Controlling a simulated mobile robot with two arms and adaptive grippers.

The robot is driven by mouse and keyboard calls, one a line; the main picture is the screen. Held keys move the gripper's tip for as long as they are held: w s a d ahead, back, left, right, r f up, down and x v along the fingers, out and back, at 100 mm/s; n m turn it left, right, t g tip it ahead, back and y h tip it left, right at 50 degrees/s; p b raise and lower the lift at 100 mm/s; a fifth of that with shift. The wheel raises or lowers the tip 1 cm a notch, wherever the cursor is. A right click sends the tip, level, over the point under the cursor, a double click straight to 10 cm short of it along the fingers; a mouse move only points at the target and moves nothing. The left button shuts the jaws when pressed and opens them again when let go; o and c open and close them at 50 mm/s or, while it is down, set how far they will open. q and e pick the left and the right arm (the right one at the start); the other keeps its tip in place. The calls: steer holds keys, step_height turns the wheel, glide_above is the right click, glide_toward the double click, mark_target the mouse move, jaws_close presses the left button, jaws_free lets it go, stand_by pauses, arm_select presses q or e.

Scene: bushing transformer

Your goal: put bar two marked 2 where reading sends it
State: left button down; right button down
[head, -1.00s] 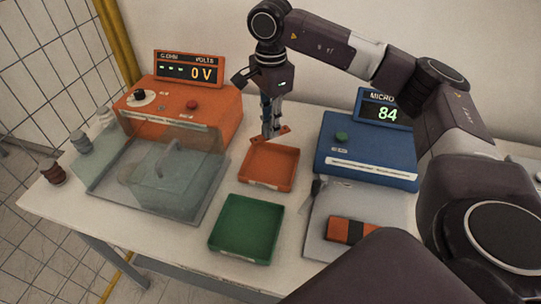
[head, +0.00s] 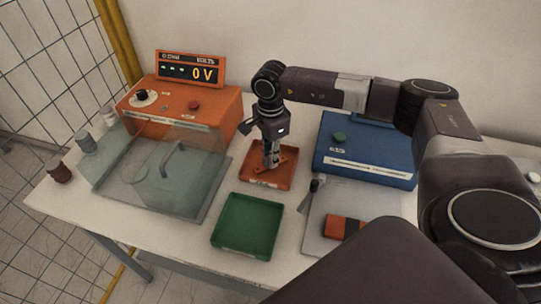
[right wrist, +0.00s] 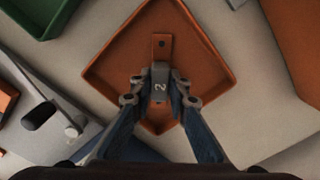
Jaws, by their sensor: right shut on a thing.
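The bar marked 2 (right wrist: 160,82) is copper-orange with a hole at its end and a grey middle bearing the 2. My right gripper (right wrist: 160,92) is shut on this grey middle. In the head view the right gripper (head: 270,166) points down over the orange tray (head: 248,180), with the bar at or just above its floor; contact is unclear. The green tray (head: 247,225) is empty in front. The blue meter (head: 365,158) stands to the right; its display is mostly hidden by my arm. My left gripper is out of view.
The orange tester (head: 185,105) reads 0 V; its clear-covered chamber (head: 175,175) is in front. A grey plate (head: 320,215) with an orange-and-black block (head: 342,228) lies right of the green tray. Brown and grey insulators stand at the table's left edge.

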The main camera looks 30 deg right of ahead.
steer(key=shift+f, duration=0.1)
steer(key=shift+f+b, duration=0.15)
steer(key=shift+b, duration=0.15)
steer(key=c, duration=1.8)
jaws_free()
steer(key=shift+c, duration=0.2)
steer(key=shift+r+p, duration=0.3)
steer(key=shift+r, duration=0.25)
step_height(320, 180, up, 12)
steer(key=b, duration=0.4)
steer(key=shift+f, duration=0.25)
